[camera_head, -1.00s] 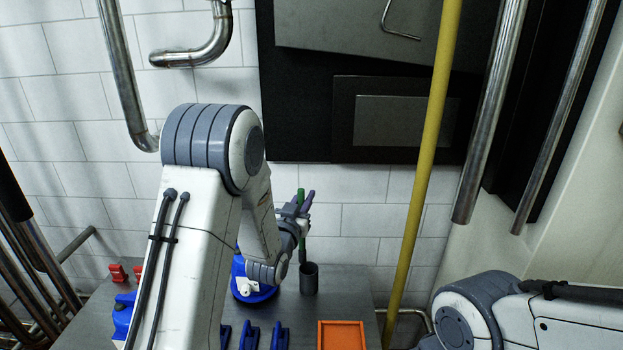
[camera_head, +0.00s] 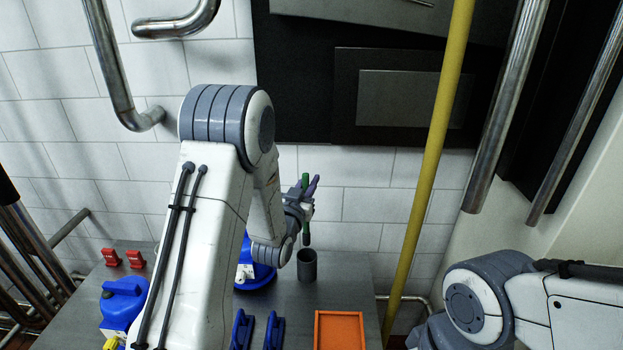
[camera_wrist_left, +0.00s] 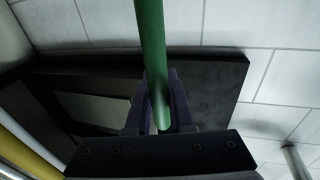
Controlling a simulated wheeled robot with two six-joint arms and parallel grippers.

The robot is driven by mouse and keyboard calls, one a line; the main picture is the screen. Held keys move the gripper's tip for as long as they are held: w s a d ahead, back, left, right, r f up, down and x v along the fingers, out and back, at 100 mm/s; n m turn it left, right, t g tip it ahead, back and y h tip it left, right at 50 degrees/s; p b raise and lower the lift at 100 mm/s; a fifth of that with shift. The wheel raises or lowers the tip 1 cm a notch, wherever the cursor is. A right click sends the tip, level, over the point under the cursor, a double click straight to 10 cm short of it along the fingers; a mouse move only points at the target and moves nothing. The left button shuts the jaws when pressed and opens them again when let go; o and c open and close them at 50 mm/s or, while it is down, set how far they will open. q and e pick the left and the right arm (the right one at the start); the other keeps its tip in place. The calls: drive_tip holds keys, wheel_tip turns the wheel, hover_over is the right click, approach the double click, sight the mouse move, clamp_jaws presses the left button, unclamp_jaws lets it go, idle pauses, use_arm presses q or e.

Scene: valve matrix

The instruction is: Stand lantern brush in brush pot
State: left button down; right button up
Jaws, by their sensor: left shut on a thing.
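The lantern brush (camera_head: 306,232) has a green handle and a dark lower end. It is held nearly upright in my left gripper (camera_head: 301,207), shut on the handle. In the left wrist view the green handle (camera_wrist_left: 152,60) runs between the fingers (camera_wrist_left: 158,108). The brush pot (camera_head: 307,265) is a dark grey open cylinder standing on the bench. The brush's lower end shows just above the pot's rim; whether it is over the opening or behind it I cannot tell. My right arm is at the lower right, but its gripper is not visible.
A grey bench (camera_head: 222,318) carries an orange tray (camera_head: 340,332), blue clamp-like pieces (camera_head: 274,332), a blue jug (camera_head: 122,300) and red pieces (camera_head: 135,259). A blue object (camera_head: 262,274) sits behind my left arm near the pot. A yellow pole (camera_head: 428,170) stands to the right.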

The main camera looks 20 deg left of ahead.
use_arm(q)
wheel_tip(320, 180, down, 9)
drive_tip(key=b, duration=0.8)
drive_tip(key=shift+f+b, duration=0.15)
drive_tip(key=shift+b, duration=0.15)
